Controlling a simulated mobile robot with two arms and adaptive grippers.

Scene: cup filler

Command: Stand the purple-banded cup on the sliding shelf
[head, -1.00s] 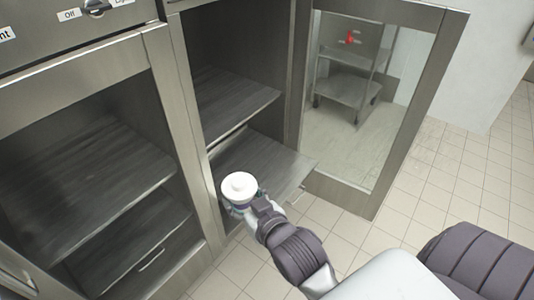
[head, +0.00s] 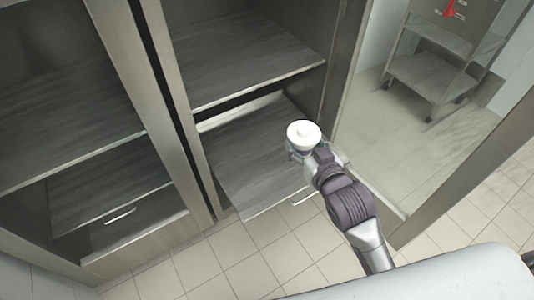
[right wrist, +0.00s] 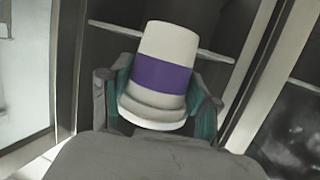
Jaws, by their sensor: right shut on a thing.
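The purple-banded cup (right wrist: 160,73) is white with a wide purple band and is held in my right gripper (right wrist: 162,100), between teal finger pads, in the right wrist view. In the head view the cup (head: 303,133) shows its white round top, and my right gripper (head: 312,152) is around it. The sliding shelf (head: 245,165) is the grey wood-grain board pulled out of the cabinet, with a small handle at its front. The cup appears over the shelf's right part; its height above the board is hard to tell. My left gripper is out of view.
A fixed upper shelf (head: 240,60) is above the sliding shelf. An open glass door (head: 430,110) stands on the right, with a metal cart (head: 432,80) seen through it. A neighbouring cabinet has a lower shelf (head: 105,190) at left. The left part of the sliding shelf is bare.

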